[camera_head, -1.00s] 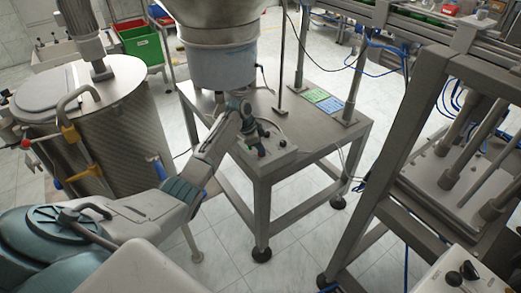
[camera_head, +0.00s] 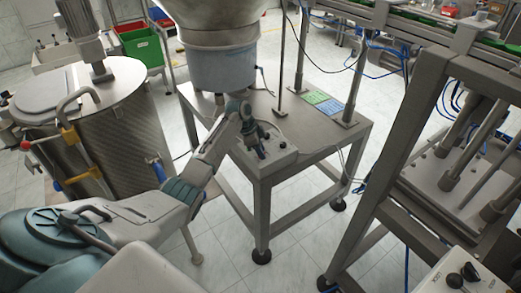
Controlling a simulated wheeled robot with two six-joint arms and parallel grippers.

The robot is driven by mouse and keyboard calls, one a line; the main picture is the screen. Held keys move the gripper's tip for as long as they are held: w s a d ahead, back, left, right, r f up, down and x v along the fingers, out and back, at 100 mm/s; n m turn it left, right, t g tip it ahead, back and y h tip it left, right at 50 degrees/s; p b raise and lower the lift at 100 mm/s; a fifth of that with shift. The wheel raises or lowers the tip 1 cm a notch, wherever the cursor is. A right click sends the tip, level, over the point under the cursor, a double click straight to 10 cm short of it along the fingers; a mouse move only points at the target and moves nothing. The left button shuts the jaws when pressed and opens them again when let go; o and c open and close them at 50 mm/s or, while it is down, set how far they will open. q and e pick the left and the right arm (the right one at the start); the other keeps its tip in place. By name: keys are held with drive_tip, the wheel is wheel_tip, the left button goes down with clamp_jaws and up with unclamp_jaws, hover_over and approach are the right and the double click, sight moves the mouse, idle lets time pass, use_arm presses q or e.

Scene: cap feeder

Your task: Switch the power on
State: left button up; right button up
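A small light control box (camera_head: 275,158) sits on the front corner of the metal feeder table (camera_head: 325,137). A dark knob (camera_head: 283,143) shows on its right part. My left gripper (camera_head: 260,153) reaches in from the left and is over the left part of the box, fingers pointing down at its top. The gripper hides that part of the panel, so I cannot tell whether it touches a switch or how far its fingers are apart. My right gripper is not in view.
The feeder bowl (camera_head: 222,62) hangs above the table, close over my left wrist. A steel drum (camera_head: 110,135) stands at the left. A metal frame machine (camera_head: 400,200) with another control panel (camera_head: 465,278) is at the right. Green and blue cards (camera_head: 323,102) lie on the table.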

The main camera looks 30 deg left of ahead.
use_arm(q)
drive_tip(key=b+v, duration=0.2)
drive_tip(key=v, duration=0.8)
drive_tip(key=shift+r, duration=0.4)
drive_tip(key=shift+f, duration=0.1)
